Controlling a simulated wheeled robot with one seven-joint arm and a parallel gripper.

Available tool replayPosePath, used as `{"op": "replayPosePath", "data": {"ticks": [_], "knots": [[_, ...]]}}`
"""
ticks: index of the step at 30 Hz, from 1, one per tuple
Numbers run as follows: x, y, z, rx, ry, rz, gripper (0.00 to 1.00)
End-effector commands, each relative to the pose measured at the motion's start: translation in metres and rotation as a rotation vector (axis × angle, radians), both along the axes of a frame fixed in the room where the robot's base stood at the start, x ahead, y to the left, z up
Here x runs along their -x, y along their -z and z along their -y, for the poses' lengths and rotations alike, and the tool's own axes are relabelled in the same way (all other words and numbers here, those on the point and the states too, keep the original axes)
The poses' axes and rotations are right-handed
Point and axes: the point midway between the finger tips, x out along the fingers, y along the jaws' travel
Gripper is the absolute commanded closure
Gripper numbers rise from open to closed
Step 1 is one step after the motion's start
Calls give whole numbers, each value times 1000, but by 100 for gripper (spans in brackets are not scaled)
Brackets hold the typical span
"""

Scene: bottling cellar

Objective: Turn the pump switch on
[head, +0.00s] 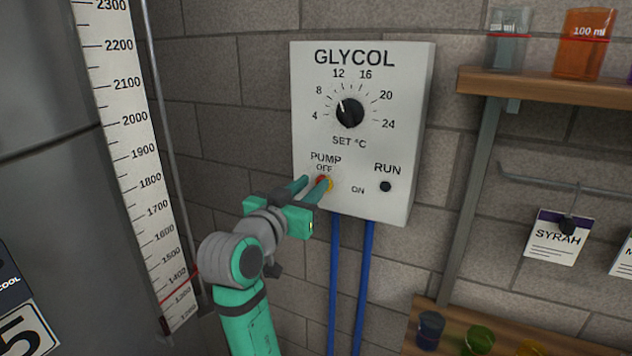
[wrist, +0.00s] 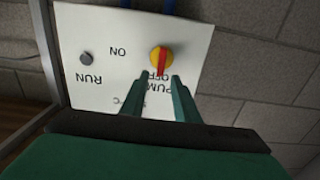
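The pump switch (wrist: 161,57) is a yellow round knob with a red handle on the GLYCOL control box (head: 410,130). In the wrist view its red handle points at the OFF label. The ON label stands off to one side of it. In the head view the switch (head: 329,185) is partly hidden behind my gripper (head: 314,181). My gripper's two green fingers are apart, with the PUMP and OFF lettering showing between them in the wrist view (wrist: 157,78). The fingertips are close to the switch; I cannot tell whether they touch it. The RUN lamp (head: 385,186) is dark.
A black temperature dial (head: 350,113) sits above the switch. Two blue pipes (head: 364,270) run down below the box. A tall scale (head: 140,150) stands left, and a wooden shelf (head: 540,88) with beakers hangs right. A SYRAH tag (head: 557,240) hangs below it.

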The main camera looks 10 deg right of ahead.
Motion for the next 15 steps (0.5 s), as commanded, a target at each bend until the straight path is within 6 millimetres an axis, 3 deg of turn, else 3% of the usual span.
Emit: {"op": "replayPosePath", "data": {"ticks": [6, 15], "knots": [[-20, 0, 14, -1, 1, 1, 72], [-25, 0, 18, -1, 1, 1, 72]]}}
